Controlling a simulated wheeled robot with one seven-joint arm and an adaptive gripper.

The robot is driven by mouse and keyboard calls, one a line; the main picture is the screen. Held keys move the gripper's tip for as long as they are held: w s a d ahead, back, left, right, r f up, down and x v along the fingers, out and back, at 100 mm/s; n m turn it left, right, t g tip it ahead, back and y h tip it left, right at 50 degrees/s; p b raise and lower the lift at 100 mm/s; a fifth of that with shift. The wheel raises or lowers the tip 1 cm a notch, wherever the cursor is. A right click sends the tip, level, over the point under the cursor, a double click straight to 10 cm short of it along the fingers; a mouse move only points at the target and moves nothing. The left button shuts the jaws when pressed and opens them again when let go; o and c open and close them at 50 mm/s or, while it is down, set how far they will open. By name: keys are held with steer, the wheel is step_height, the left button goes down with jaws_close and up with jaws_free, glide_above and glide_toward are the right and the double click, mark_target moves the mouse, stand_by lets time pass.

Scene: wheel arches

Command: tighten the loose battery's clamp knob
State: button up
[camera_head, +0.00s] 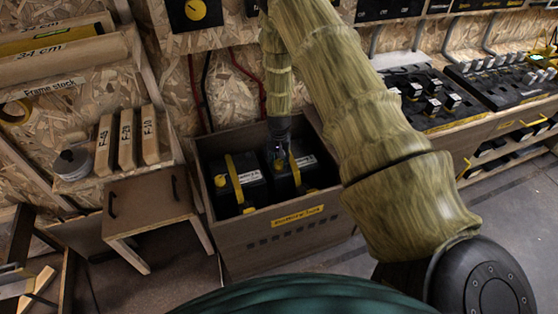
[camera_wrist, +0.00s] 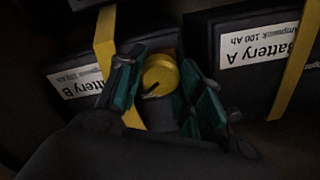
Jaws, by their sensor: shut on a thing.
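Two dark batteries with yellow straps stand in a wooden box (camera_head: 285,240). Battery A (camera_wrist: 252,45) is on the right in the wrist view and Battery B (camera_wrist: 75,80) on the left, their labels upside down. In the head view a left battery (camera_head: 240,187) and a right battery (camera_head: 310,170) show. My gripper (camera_wrist: 163,84) reaches down into the box, its fingers on both sides of a round yellow clamp knob (camera_wrist: 160,73) between the batteries, beside Battery B's strap. It is shut on this knob. In the head view my gripper (camera_head: 278,140) is at the right battery and hides its knob.
The box walls surround the batteries closely. A small brown table (camera_head: 150,200) stands left of the box. A bench (camera_head: 480,120) with panels is at the right. Open floor lies in front.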

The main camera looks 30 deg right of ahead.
mark_target(279, 162)
steer(key=shift+w+d, duration=0.1)
stand_by(0.4)
steer(key=o, duration=1)
steer(key=shift+o, duration=0.2)
steer(key=shift+r, duration=0.15)
step_height(279, 162, up, 12)
